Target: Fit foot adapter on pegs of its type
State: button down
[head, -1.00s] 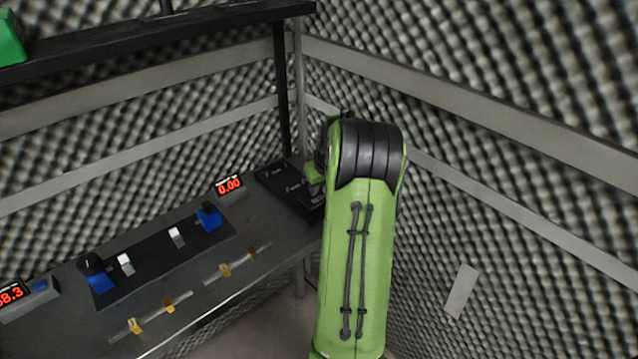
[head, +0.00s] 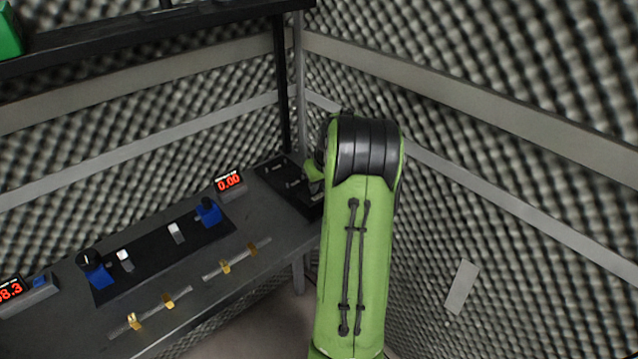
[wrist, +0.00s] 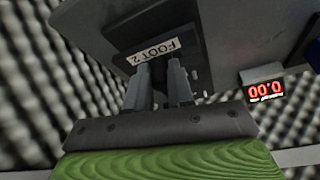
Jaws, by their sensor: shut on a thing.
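My gripper shows in the wrist view (wrist: 165,88), its two grey fingers close together over the dark board at the bench's corner end. It is shut on a dark piece, taken to be the foot adapter, mostly hidden between and beyond the fingers. Whether it touches the board or any pegs I cannot tell. A white label reading FOOT 2 (wrist: 158,50) lies upside down just beyond the fingertips. In the head view the dark board (head: 270,172) shows small pale marks, and my green arm hides its right part and most of the gripper.
The grey bench (head: 200,268) carries a dark panel with blue fixtures (head: 208,212) and pale blocks. A red 0.00 display (head: 229,182) stands beside the board. Brass clips (head: 168,300) sit on front rails. A foam wall (head: 520,240) is close on the right; a shelf (head: 150,35) hangs above.

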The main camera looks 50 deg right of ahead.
jog(key=shift+f+b, duration=1.05)
jog(key=shift+f, duration=0.25)
dwell(0.4)
jog(key=c, duration=0.9)
grip_release()
jog(key=p+v, duration=0.3)
jog(key=v, duration=1.2)
jog(key=shift+s+r, duration=0.15)
jog(key=shift+r, duration=0.2)
